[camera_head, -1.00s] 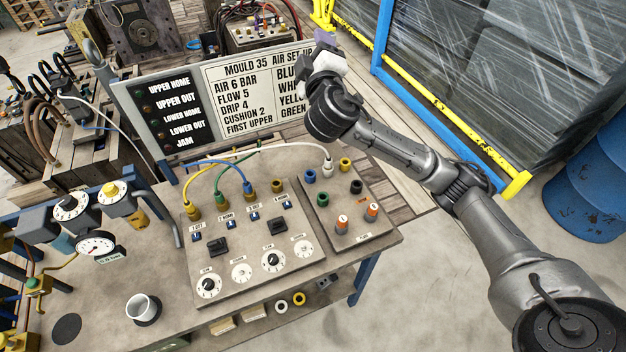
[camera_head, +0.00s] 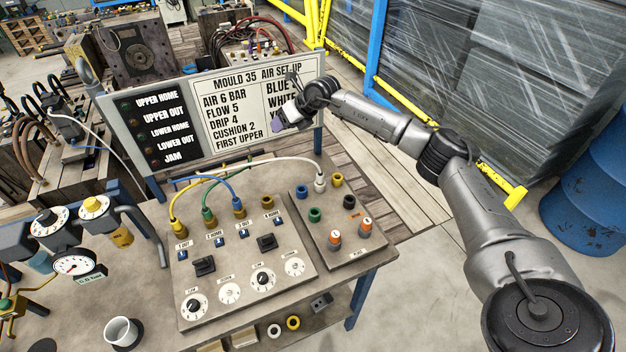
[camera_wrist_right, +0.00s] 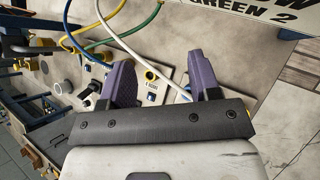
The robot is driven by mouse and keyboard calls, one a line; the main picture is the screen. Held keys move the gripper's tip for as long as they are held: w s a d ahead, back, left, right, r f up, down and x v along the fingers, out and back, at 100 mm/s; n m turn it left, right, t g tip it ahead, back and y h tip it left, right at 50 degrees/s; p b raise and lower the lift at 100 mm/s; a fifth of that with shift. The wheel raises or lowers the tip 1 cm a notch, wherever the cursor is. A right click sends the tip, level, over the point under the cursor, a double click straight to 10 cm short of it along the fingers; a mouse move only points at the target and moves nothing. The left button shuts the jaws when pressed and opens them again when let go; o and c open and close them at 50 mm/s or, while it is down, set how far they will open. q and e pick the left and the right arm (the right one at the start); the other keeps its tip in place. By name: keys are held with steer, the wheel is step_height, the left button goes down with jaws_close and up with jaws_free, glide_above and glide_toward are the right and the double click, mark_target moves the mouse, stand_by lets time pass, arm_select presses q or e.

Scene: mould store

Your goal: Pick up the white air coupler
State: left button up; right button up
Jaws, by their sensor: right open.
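The white air coupler (camera_head: 320,181) stands upright at the back of the right-hand panel. A white hose (camera_head: 270,162) runs left from its top. My right gripper (camera_head: 280,124) is in front of the sign board, up and to the left of the coupler and apart from it. In the right wrist view its two purple fingers (camera_wrist_right: 163,80) are spread with nothing between them. I cannot make out the coupler in that view. My left gripper is not in view.
Yellow, green and blue hoses (camera_head: 207,190) plug into the left panel (camera_head: 230,265). The sign board (camera_head: 215,112) stands behind the panels. Coloured ports and orange-topped knobs (camera_head: 335,237) sit near the coupler. A white cup (camera_head: 122,332) stands at the bench's front left.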

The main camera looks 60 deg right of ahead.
steer(key=s+d+f+g+h, duration=0.1)
steer(key=s+d+f+g, duration=0.15)
steer(key=s+g, duration=0.2)
steer(key=g, duration=0.4)
glide_above(320, 173)
step_height(320, 173, down, 2)
steer(key=shift+m+h, duration=0.4)
steer(key=shift+m, duration=0.1)
steer(key=f, duration=0.8)
steer(key=shift+w+d+f+b, duration=0.15)
steer(key=shift+d+f+b, duration=0.1)
steer(key=shift+d+b, duration=0.1)
steer(key=shift+s+a+f, duration=0.1)
steer(key=shift+a+f, duration=0.05)
steer(key=shift+f, duration=1.2)
steer(key=shift+s+a+f, duration=0.1)
steer(key=shift+f, duration=1.2)
steer(key=shift+c, duration=0.2)
steer(key=c, duration=1)
steer(key=shift+r, duration=0.15)
